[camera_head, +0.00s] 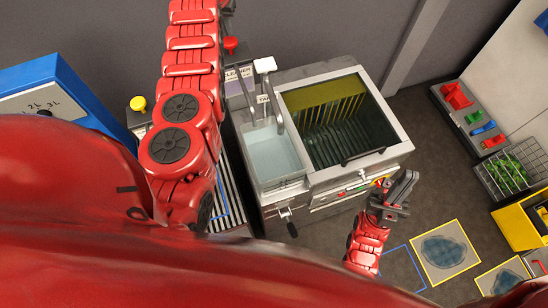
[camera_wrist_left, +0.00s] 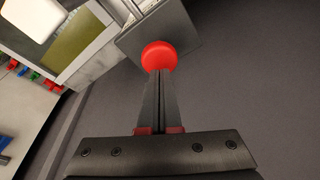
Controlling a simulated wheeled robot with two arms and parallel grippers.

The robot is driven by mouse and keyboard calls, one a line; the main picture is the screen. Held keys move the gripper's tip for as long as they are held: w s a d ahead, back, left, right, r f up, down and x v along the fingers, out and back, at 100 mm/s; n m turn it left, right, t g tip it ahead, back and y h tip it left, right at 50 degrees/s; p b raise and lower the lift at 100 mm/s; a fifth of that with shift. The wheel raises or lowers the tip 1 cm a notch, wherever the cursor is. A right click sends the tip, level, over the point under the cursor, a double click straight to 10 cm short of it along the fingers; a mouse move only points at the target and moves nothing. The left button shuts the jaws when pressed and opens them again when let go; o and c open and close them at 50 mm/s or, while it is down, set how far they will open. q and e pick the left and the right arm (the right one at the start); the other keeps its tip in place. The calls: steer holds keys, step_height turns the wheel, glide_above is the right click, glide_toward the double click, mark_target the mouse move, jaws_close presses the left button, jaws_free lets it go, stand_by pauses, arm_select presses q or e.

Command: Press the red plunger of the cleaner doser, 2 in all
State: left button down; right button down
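The red plunger (camera_head: 231,44) sticks up from the doser (camera_head: 238,74) with a "CLEANER" label, left of the sink. In the left wrist view the round red plunger top (camera_wrist_left: 159,56) lies just beyond the tips of my left gripper (camera_wrist_left: 161,72). Its fingers are together with nothing between them. Whether the tips touch the plunger I cannot tell. In the head view my left arm rises to the top edge, and its gripper is mostly out of frame. My right gripper (camera_head: 396,190) is in front of the machine's right side; its finger opening is unclear.
A yellow knob (camera_head: 138,103) is left of my left arm. A blue-framed box (camera_head: 50,95) is further left. A wire basket (camera_head: 513,170) is at the right.

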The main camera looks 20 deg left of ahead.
mark_target(229, 41)
arm_select(q)
steer(key=shift+f, duration=0.15)
steer(key=shift+s+f+b, duration=0.1)
steer(key=shift+f+b, duration=1.3)
steer(key=shift+f, duration=0.7)
step_height(229, 41, up, 7)
steer(key=shift+r+b, duration=0.2)
steer(key=shift+b, duration=0.1)
